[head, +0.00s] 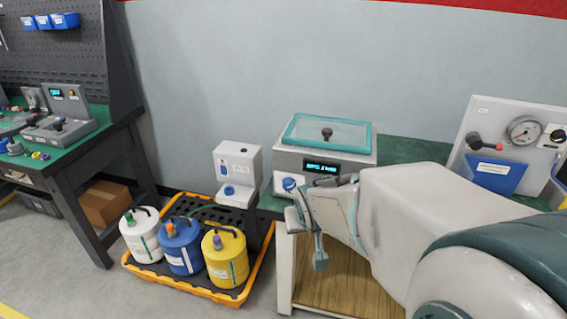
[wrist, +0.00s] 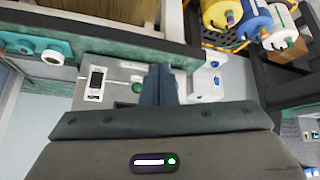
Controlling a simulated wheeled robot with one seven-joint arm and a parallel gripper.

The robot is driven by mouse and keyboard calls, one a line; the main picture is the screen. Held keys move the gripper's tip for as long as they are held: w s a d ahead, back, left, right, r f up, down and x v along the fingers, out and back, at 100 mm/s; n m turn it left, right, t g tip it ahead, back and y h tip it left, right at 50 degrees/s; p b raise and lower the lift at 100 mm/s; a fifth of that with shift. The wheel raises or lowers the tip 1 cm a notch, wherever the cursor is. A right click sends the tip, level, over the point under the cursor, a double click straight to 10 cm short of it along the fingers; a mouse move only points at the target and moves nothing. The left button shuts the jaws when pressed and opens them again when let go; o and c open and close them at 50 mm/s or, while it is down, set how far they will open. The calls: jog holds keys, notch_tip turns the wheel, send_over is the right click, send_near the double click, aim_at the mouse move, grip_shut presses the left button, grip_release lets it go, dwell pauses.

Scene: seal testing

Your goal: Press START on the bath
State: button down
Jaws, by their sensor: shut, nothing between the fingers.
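The bath (head: 283,158) is a pale grey box with a teal-rimmed lid and a black knob on top. Its front has a lit display (head: 323,168) and a round blue-and-white control (head: 289,184) to the left of it. My gripper (head: 320,262) is in front of the bath, low at its front left, with its fingers shut and empty. I cannot read the button labels or tell whether the fingers touch the panel.
A white dispenser (head: 238,160) stands left of the bath. White, blue and yellow canisters (head: 228,262) stand on a yellow-edged tray (head: 190,288) on the floor. A gauge panel (head: 500,125) is at the right. My arm hides part of the bench.

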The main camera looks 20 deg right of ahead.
jog(key=w+d+f+m+t+y+b, duration=0.3)
jog(key=w+d+f+t+y, duration=0.2)
jog(key=w+f+t, duration=0.3)
jog(key=shift+w+d+t+b, duration=0.4)
jog(key=shift+w+d+t, duration=0.15)
jog(key=shift+t, duration=0.25)
jog(key=shift+w+d+f+p, duration=0.15)
jog(key=shift+w+d, duration=0.65)
jog(key=shift+w, duration=0.45)
jog(key=shift+w+d+r+p, duration=0.1)
jog(key=shift+w+d+p, duration=0.05)
jog(key=shift+w+d, duration=0.9)
jog(key=shift+w+d+f+p, duration=0.15)
jog(key=shift+w+d, duration=0.45)
jog(key=shift+w, duration=0.8)
jog(key=shift+w+d+r, duration=0.1)
jog(key=shift+r, duration=0.05)
jog(key=shift+w+d, duration=0.15)
jog(key=shift+w, duration=0.1)
